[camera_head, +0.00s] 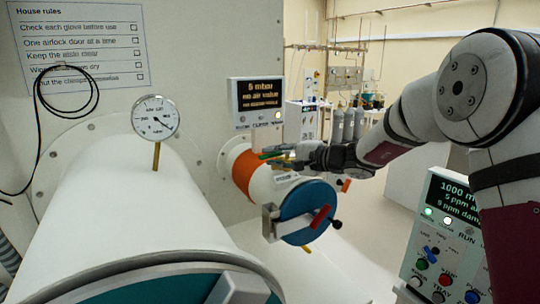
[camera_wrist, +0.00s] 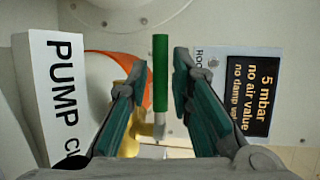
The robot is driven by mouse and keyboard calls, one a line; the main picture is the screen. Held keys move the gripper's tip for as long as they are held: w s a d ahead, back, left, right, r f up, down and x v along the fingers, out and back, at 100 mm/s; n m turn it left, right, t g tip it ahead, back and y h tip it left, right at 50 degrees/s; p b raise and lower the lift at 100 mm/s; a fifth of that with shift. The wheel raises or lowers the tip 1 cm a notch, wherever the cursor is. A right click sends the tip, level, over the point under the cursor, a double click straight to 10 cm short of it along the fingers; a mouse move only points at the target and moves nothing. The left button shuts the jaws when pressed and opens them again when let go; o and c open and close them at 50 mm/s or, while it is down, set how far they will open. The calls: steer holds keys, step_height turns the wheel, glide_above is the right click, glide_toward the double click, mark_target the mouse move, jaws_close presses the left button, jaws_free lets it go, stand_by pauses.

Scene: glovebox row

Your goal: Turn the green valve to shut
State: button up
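The green valve handle (camera_wrist: 160,75) is a straight bar on a pale metal stem (camera_wrist: 159,125). In the wrist view it stands upright in the picture, between the two fingers of my gripper (camera_wrist: 159,68). A gap shows on each side of it, so the fingers are open and do not appear to touch it. In the head view the green handle (camera_head: 271,155) shows as a small bar just left of my gripper (camera_head: 284,153), above the small white chamber with the orange band (camera_head: 243,170). The fingertips are small there and partly blend with the handle.
A sign reading PUMP (camera_wrist: 60,100) is close on the left in the wrist view, and a display panel (camera_wrist: 251,95) on the right. The small chamber has a blue door (camera_head: 300,205) with a red handle. A large white cylinder (camera_head: 140,205) with a gauge (camera_head: 155,117) fills the left.

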steer(key=shift+x, duration=0.95)
jaws_close()
